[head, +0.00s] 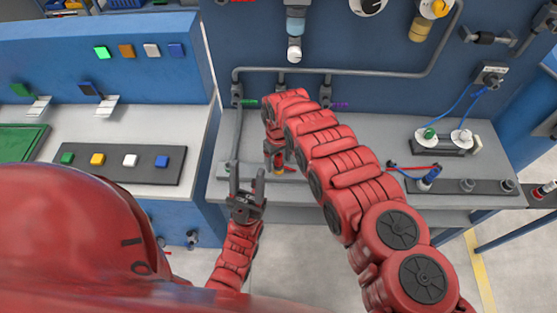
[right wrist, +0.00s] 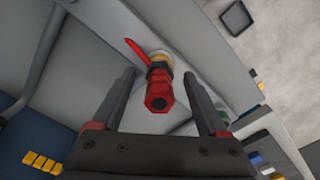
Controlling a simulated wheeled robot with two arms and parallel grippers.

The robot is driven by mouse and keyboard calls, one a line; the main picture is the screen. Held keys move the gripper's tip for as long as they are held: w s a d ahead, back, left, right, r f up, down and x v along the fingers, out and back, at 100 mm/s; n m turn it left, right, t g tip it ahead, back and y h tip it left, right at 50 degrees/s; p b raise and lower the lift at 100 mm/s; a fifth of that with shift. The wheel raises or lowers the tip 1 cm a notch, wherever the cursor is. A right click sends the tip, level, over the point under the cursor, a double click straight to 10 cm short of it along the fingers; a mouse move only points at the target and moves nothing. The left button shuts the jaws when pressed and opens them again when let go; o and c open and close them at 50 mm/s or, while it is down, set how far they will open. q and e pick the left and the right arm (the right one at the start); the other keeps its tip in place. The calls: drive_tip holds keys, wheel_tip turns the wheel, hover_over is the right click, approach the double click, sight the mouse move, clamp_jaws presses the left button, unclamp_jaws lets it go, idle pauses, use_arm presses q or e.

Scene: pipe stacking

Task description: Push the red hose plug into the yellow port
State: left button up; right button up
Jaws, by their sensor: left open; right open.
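The red hose plug (right wrist: 159,92) shows in the right wrist view, end-on to the camera, between the two fingers of my right gripper (right wrist: 158,78). The fingers are open, with a gap on each side of it. A yellow ring, seemingly the yellow port (right wrist: 159,55), lies directly behind the plug; how deep the plug sits cannot be told. In the head view my right gripper (head: 274,150) points down over the bench's front left and mostly hides the plug; a bit of yellow (head: 279,170) shows below it. My left gripper (head: 246,188) is open and empty at the bench's front edge.
A grey pipe (head: 340,72) runs along the blue back wall. A blue plug (head: 430,177) and a white two-knob fitting (head: 445,140) are on the right of the bench. A button strip (head: 115,160) is on the left counter. My left gripper is close to my right one.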

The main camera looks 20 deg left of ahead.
wheel_tip(320, 180, up, 8)
drive_tip(key=b, duration=0.2)
drive_tip(key=shift+f+b, duration=0.1)
drive_tip(key=shift+b, duration=0.3)
wheel_tip(320, 180, up, 10)
drive_tip(key=p, duration=0.4)
drive_tip(key=shift+f, duration=0.25)
